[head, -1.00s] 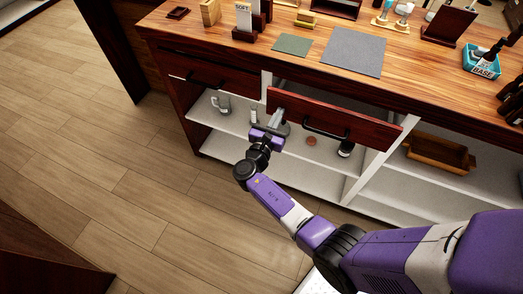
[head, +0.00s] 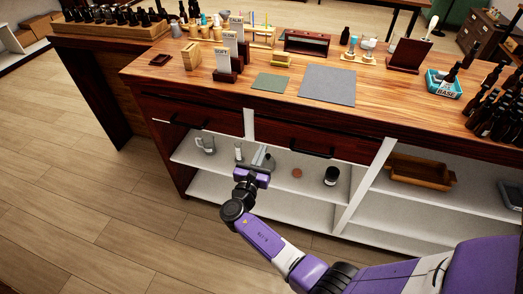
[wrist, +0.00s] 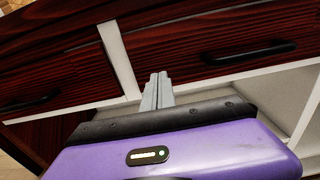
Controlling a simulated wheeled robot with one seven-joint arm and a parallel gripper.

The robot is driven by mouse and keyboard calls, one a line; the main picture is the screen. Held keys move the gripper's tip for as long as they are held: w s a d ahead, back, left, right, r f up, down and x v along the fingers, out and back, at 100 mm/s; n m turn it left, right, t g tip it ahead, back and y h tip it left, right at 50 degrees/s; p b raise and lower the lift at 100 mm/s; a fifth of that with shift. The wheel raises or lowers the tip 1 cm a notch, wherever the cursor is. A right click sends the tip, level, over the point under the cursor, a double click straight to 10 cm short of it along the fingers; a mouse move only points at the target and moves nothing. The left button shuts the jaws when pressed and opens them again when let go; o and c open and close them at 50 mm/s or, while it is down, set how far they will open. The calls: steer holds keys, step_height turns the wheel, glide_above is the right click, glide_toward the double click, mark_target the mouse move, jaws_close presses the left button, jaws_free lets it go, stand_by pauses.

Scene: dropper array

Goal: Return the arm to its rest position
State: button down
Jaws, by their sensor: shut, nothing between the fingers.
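My gripper (head: 259,156) is in front of the open shelf under the counter, below the drawer fronts. In the wrist view its two grey fingers (wrist: 158,88) are together with nothing between them. They point toward the cabinet front, near the pale divider between the two drawers. The right drawer (head: 320,139) looks closed, with its dark handle (head: 312,152) to the right of my gripper. The left drawer (head: 197,116) is closed too. My arm reaches up from the lower right. I cannot tell whether the fingertips touch anything.
A mug (head: 205,145), a dark-capped jar (head: 331,176) and a small brown disc (head: 297,173) stand on the shelf. A wooden tray (head: 420,173) sits in the right bay. The counter (head: 220,88) holds bottles, mats and card stands. The floor (head: 90,215) at left is clear.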

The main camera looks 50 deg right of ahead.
steer(key=v, duration=0.8)
steer(key=shift+a, duration=0.1)
steer(key=w+a+f+m+t+y, duration=0.4)
steer(key=a+f+m+y, duration=0.1)
steer(key=a+y, duration=0.15)
steer(key=s+a+r+m+t+y, duration=0.1)
steer(key=s+a+m+t+y, duration=0.2)
steer(key=s+a+m+y, duration=0.5)
steer(key=s+a+r+m+t+y, duration=0.1)
steer(key=s+a+r+m, duration=0.2)
steer(key=s+r, duration=0.6)
steer(key=s+a+r+m+y, duration=0.1)
steer(key=s+a+r+m, duration=0.2)
steer(key=s+r+m, duration=0.3)
steer(key=shift+s+a+r+t, duration=0.4)
steer(key=shift+s+r, duration=1.85)
steer(key=shift+s, duration=3.15)
